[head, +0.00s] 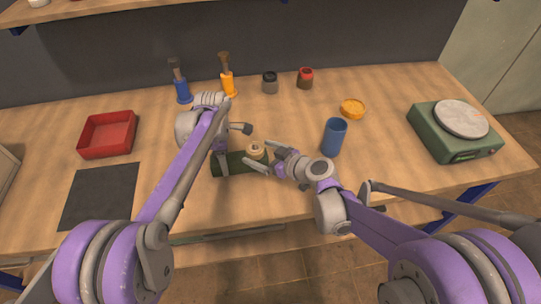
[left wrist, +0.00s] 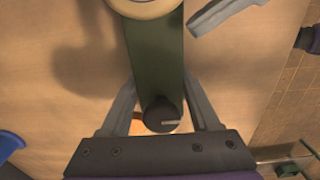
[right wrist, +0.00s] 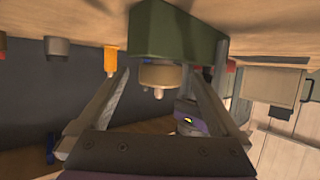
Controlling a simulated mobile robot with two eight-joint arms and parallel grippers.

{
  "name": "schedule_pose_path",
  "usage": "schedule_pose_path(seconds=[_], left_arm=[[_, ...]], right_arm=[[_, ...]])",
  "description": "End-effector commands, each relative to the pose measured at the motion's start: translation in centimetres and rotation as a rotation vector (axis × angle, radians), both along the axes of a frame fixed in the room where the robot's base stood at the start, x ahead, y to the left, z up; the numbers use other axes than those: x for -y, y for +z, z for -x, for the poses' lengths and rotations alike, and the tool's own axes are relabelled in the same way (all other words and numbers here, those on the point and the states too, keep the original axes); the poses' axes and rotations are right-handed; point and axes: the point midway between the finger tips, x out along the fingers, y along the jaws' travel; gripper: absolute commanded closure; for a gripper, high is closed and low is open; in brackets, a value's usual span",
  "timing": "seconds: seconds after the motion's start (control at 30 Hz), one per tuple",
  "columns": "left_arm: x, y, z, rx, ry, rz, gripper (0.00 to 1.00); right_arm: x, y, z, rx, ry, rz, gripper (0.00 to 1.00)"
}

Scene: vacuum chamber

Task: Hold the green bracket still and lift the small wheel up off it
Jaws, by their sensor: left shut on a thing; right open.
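The green bracket (head: 238,168) lies near the table's front edge; it also shows in the left wrist view (left wrist: 155,50) and the right wrist view (right wrist: 175,32). The small cream wheel (head: 256,148) sits on its right part and shows in the right wrist view (right wrist: 160,76). My left gripper (head: 222,168) is shut on the bracket's left part, beside a dark knob (left wrist: 161,115). My right gripper (head: 259,156) is open, its fingers spread either side of the wheel and apart from it in the right wrist view.
A blue cup (head: 334,137) stands right of my right gripper. A red tray (head: 108,134) and dark mat (head: 100,195) lie left. An orange dish (head: 352,108) and green scale (head: 455,135) are right. Tools (head: 227,78) and small jars (head: 270,83) stand behind.

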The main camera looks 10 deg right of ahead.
Motion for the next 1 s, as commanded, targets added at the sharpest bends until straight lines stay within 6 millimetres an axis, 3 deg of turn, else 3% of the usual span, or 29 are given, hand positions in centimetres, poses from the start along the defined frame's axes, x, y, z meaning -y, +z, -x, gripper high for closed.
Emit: schedule_pose_path(seconds=[0.37, 0.9, 0.93, 1.0], left_arm=[[0.02, -0.07, 0.03, -0.001, 0.0, 0.0, 0.9], [0.02, -0.06, 0.03, -0.001, 0.0, 0.0, 0.9], [0.02, -0.06, 0.03, -0.001, 0.0, 0.0, 0.9], [0.02, -0.06, 0.03, -0.001, 0.0, 0.0, 0.9]], right_arm=[[-0.39, -0.26, -0.41, 0.0, 0.001, 0.0, 0.0], [-0.36, -0.25, -0.41, 0.001, 0.0, 0.001, 0.95], [-0.36, -0.25, -0.42, 0.001, 0.0, 0.001, 1.0], [-0.36, -0.25, -0.42, 0.0, 0.0, 0.0, 1.0]])
